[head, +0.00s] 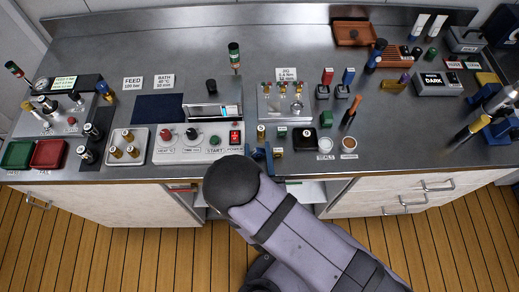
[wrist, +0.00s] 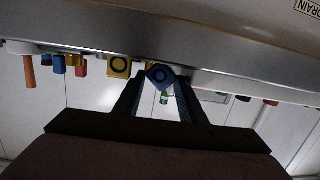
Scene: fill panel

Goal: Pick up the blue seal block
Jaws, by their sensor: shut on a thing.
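The blue seal block (wrist: 160,76), with a darker ring on its face, is between the fingertips of my gripper (wrist: 160,84) in the wrist view. The fingers are shut on it, one on each side. In the head view my gripper (head: 262,153) is at the front edge of the bench, beyond my dark rounded arm link, which partly hides it. A yellow block with a dark ring (wrist: 119,67) is just left of the blue block in the wrist view. I cannot tell whether the blue block touches the bench.
Around my gripper in the head view stand a control panel (head: 183,156) on the left, a black block (head: 303,138) and a white seals cup (head: 325,144) on the right. The jig plate (head: 270,110) is behind. Open bench surface lies further back.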

